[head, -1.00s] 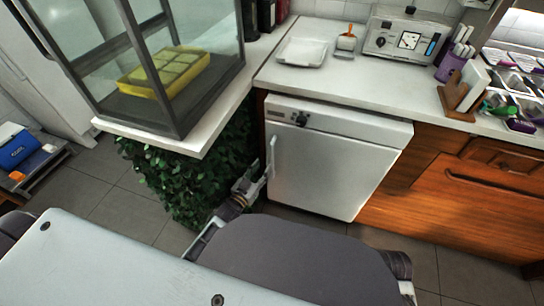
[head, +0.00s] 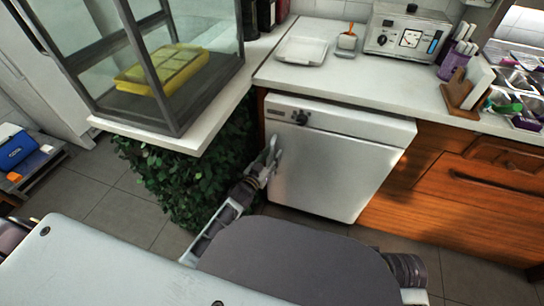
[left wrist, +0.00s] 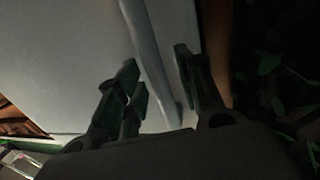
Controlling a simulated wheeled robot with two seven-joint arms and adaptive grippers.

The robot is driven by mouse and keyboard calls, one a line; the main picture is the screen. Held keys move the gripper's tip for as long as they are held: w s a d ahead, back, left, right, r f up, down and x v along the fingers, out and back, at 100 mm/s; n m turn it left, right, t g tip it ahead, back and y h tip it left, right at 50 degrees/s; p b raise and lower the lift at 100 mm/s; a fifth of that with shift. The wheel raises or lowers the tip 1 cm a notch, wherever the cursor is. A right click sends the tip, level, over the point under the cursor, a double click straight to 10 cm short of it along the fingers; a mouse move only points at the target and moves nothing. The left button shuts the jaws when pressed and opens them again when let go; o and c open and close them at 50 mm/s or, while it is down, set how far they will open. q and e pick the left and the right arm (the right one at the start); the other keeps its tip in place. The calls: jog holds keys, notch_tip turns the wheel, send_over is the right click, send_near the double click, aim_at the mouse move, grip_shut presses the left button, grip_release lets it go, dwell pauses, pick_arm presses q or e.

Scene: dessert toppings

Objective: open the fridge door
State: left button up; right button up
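The fridge is a small white under-counter unit, and its door (head: 335,160) looks shut in the head view. The door also fills the upper left of the left wrist view (left wrist: 70,70). The handle (left wrist: 148,50) is a long pale bar near the door's edge. My left gripper (head: 270,158) is at the handle, on the left side of the door. In the left wrist view my left gripper (left wrist: 157,75) has its two fingers apart, with the handle running between them. I cannot tell if either finger touches it. My right gripper is not shown.
A leafy green panel (head: 195,180) stands close left of the fridge, under a glass case (head: 185,30). Wooden cabinets (head: 465,190) adjoin on the right. The white counter (head: 400,75) lies above. Open tiled floor (head: 110,205) shows at the left.

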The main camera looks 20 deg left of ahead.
pick_arm(q)
jog(key=shift+w, duration=0.2)
grip_shut()
dwell(0.3)
